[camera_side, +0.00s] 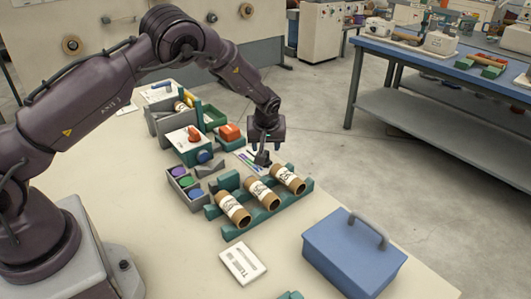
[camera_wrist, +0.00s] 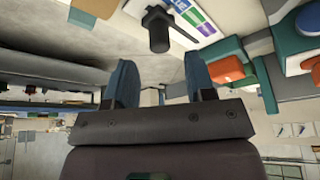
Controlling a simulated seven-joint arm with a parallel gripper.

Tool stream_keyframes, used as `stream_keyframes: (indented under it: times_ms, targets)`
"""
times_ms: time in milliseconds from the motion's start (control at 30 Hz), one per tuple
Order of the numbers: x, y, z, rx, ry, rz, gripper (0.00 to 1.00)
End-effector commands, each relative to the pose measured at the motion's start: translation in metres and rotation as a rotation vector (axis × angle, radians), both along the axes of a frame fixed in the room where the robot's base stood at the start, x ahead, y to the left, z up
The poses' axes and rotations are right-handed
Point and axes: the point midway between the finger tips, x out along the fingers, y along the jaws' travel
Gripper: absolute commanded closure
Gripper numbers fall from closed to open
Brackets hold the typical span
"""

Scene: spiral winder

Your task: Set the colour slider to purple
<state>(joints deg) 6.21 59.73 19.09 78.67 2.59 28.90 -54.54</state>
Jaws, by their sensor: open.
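The colour slider shows in the wrist view as a white plate with purple, blue and green patches (camera_wrist: 192,17) at the top. A dark knob (camera_wrist: 157,28) stands left of the patches; which colour it is set to I cannot tell. In the side view the plate (camera_side: 243,155) lies partly hidden, with the dark knob (camera_side: 262,158) at its right. My gripper (camera_side: 266,146) is directly above the knob, pointing down. In the wrist view its two blue-grey fingers (camera_wrist: 161,75) are apart and empty, with the knob beyond the gap; contact is not visible.
Three labelled cardboard tubes (camera_side: 262,194) lie in a teal rack close in front. A device with a red knob (camera_side: 194,134) and a box of coloured round pieces (camera_side: 186,181) stand left. A blue toolbox (camera_side: 353,255) stands at front right.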

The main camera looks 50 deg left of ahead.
Motion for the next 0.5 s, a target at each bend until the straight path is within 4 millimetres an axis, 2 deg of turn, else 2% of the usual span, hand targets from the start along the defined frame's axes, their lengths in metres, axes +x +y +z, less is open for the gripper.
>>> stream_keyframes:
  times_ms: [33, 200, 500]
  targets:
    - [0.002, 0.003, -0.011, 0.0, 0.002, 0.0, 0.5]
    - [0.008, 0.011, -0.034, 0.0, 0.002, -0.001, 0.5]
    - [0.011, 0.016, -0.047, -0.001, 0.001, -0.001, 0.5]
